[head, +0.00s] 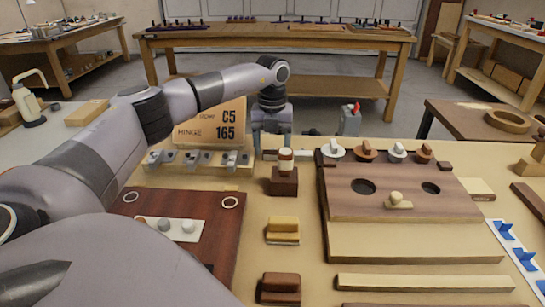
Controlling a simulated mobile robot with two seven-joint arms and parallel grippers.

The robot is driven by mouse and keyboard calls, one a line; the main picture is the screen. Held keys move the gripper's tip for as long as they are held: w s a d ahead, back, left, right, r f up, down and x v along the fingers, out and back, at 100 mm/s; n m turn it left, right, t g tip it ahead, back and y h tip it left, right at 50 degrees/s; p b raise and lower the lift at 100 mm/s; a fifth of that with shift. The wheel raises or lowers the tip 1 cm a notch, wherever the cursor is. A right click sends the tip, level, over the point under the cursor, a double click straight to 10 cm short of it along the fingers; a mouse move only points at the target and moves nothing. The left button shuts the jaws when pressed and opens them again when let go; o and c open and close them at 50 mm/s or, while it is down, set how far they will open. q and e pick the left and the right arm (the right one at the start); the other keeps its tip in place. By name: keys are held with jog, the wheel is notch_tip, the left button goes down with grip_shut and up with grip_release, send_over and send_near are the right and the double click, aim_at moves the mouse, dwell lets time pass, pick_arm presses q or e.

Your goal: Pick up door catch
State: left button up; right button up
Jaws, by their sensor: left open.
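I cannot tell for sure which piece is the door catch. Likely candidates are a tan stepped block (283,229) on the bench's middle and a similar brown block (281,287) nearer the front edge. My left gripper (272,146) points down at the back of the bench, right of the sign, open and apart from both blocks. No held object shows in it, though its fingertips are small and partly obscured. My right gripper is out of view.
A sign (208,124) and silver hinges (197,158) stand back left. A brown block (284,182) holds a white-topped knob in front of my gripper. A door panel (400,212) with holes lies right, several knobs behind it. A reddish panel (205,210) lies left.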

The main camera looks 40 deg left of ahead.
pick_arm(q)
jog(key=shift+f, duration=0.85)
jog(key=c, duration=0.6)
